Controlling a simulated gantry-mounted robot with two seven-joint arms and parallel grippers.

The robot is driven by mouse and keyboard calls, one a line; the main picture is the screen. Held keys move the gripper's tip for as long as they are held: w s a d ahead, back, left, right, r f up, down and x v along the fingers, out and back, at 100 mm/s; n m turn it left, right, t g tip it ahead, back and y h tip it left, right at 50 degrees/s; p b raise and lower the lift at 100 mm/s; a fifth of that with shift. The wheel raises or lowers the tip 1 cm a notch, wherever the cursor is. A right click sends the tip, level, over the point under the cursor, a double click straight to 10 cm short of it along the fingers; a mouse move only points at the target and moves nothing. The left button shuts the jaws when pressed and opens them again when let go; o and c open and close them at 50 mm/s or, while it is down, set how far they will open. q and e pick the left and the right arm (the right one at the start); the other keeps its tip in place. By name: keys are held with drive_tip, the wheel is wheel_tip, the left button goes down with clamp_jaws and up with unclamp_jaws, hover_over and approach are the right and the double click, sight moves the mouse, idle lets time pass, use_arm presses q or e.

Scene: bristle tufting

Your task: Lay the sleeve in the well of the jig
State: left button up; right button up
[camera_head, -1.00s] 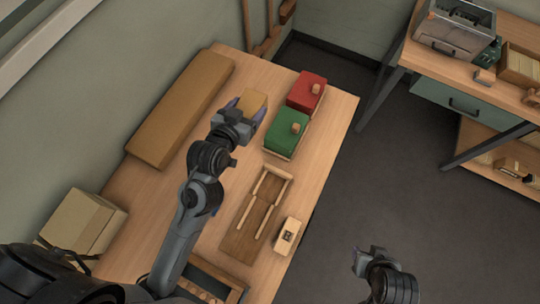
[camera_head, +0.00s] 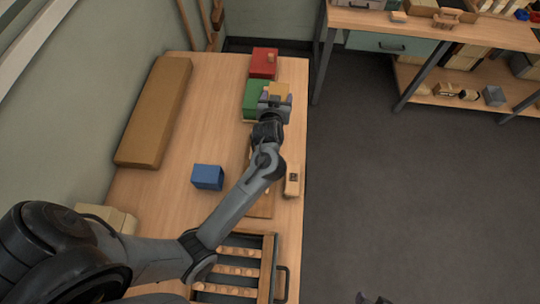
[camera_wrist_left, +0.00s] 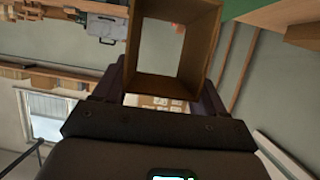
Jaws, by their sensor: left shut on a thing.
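My left gripper (camera_head: 276,101) is shut on a tan sleeve (camera_head: 278,90), held over the right side of the green block. In the left wrist view the sleeve (camera_wrist_left: 170,86) is a hollow square tube, its open end facing the camera, between the fingers. The jig (camera_head: 263,207), a brown board with pale rails, lies on the table nearer the camera than the gripper. My left forearm covers most of it, and its well is hidden. My right gripper (camera_head: 373,298) shows only as a sliver at the bottom edge; its jaws cannot be made out.
A green block (camera_head: 252,102) and a red block (camera_head: 262,62) stand beyond the jig. A small pale block (camera_head: 292,181) sits right of it. A blue box (camera_head: 207,177) stands left of my arm. A slotted tray (camera_head: 268,268) is in front.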

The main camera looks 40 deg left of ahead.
use_arm(q)
drive_tip(key=shift+w+a+f+y, duration=0.25)
drive_tip(key=shift+y, duration=0.05)
drive_tip(key=shift+n+g, duration=0.3)
drive_tip(key=shift+s+d+f+b, duration=0.25)
drive_tip(key=shift+s+d+f, duration=0.2)
drive_tip(key=shift+s+f, duration=1.45)
drive_tip(key=shift+s+d+f+b, duration=0.3)
drive_tip(key=shift+s+d+f, duration=0.1)
drive_tip(key=shift+s+f, duration=1.45)
drive_tip(key=shift+s+d+f+b, duration=0.25)
drive_tip(key=shift+s+d+f, duration=0.2)
drive_tip(key=shift+s+f, duration=1.45)
drive_tip(key=shift+f, duration=0.15)
drive_tip(key=o, duration=1)
